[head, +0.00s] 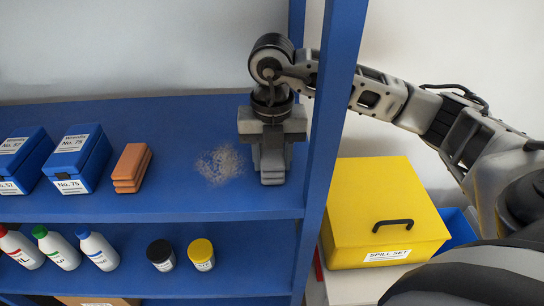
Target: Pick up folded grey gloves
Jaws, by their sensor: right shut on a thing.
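My right gripper (271,160) reaches past the blue shelf post and points down at the right end of the upper shelf. It is shut on a grey, layered thing, which looks like the folded grey gloves (272,172). The gloves are mostly hidden by the fingers, and I cannot tell whether they touch the shelf. My left gripper is not in view.
The upper blue shelf (200,203) holds blue boxes (78,160), an orange-brown block stack (131,168) and a patch of grey dust (221,164). Bottles and jars stand below. A blue post (328,140) rises beside my arm. A yellow box (375,200) stands right.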

